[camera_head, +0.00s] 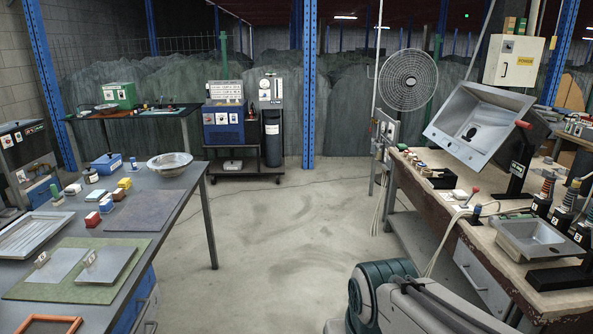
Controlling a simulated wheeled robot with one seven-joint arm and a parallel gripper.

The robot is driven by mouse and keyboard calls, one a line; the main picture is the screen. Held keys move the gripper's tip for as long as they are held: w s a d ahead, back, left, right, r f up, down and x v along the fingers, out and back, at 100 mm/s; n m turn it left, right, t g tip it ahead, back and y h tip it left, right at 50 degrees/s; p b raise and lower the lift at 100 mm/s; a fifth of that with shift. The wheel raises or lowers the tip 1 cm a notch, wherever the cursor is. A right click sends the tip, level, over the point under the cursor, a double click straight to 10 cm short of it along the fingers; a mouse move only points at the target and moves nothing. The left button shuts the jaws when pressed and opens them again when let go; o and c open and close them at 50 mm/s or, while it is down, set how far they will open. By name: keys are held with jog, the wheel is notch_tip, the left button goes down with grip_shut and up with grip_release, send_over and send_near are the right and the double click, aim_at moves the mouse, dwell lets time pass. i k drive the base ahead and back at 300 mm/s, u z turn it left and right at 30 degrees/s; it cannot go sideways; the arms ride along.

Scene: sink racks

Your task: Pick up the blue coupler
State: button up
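No part is clearly marked as the blue coupler. A small blue piece (133,163) stands on the far part of the left table, between a larger blue box (106,162) and a metal bowl (169,163). Another small dark blue piece (477,211) is on the right workbench near a cable; both are too small to identify surely. A grey and teal part at the bottom right of centre looks like my own arm. My gripper's fingers are not in view.
The left table (172,188) carries small coloured blocks, trays and mats. The right workbench (428,200) holds a tilted metal sink (478,122), a smaller basin (533,238) and several dark insulator-like posts. The concrete floor (285,235) between them is clear. A cart (243,171) stands at the back.

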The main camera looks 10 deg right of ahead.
aim_at(477, 209)
jog(key=z, duration=0.05)
jog(key=i, duration=1.55)
jog(key=z, duration=0.7)
jog(key=i, duration=1.3)
jog(key=z, duration=1.75)
jog(key=i, duration=0.85)
jog(key=z, duration=0.65)
